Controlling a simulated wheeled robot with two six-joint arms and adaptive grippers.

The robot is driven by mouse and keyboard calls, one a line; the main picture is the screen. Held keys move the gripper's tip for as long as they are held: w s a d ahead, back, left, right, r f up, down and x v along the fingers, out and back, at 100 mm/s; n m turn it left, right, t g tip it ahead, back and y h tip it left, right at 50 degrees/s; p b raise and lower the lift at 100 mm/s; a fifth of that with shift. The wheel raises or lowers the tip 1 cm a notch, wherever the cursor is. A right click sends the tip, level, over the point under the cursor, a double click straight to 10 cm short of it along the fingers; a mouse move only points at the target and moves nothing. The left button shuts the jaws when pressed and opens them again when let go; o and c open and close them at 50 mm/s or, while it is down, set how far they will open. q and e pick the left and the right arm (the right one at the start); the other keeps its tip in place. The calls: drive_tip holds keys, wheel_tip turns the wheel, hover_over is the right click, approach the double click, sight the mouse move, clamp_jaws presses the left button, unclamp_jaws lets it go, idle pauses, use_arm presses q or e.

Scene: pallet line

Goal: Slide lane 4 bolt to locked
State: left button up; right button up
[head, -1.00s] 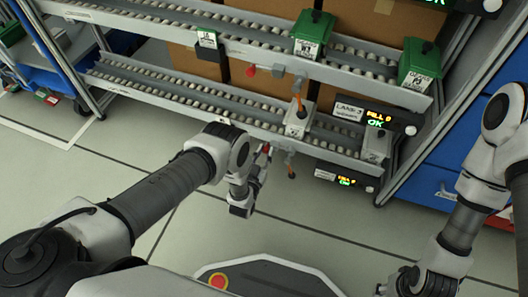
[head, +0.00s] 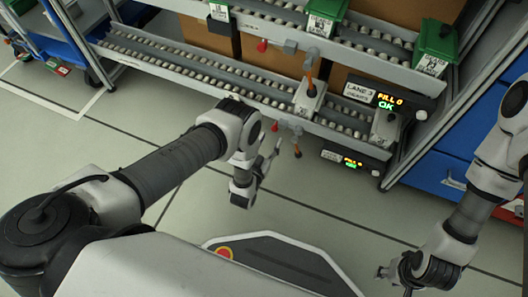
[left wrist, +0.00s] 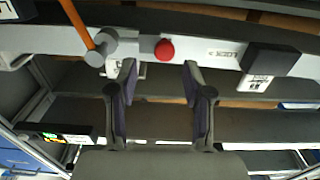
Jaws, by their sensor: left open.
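The lane 4 bolt's red knob (left wrist: 165,49) sits on the pale lower rail in the left wrist view, beside a grey cylinder (left wrist: 101,47) with an orange rod. "LOCK" is printed on the rail on the knob's other side, before a dark block (left wrist: 268,60). The knob is small in the head view (head: 282,124). My left gripper (left wrist: 160,80) is open and empty, its fingers on either side of the knob's line but short of it. In the head view it (head: 272,155) is just below the lower rail. My right gripper (head: 383,273) is low at right, away from the rack; its fingers are unclear.
The lane 4 display (head: 344,159) reads OK at the rail's right end. Green bins (head: 434,48) stand on the upper rail. The floor before the rack is clear.

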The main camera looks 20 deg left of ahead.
use_arm(q)
drive_tip(key=s, duration=0.7)
drive_tip(key=shift+s, duration=0.2)
drive_tip(key=shift+w+a, duration=0.1)
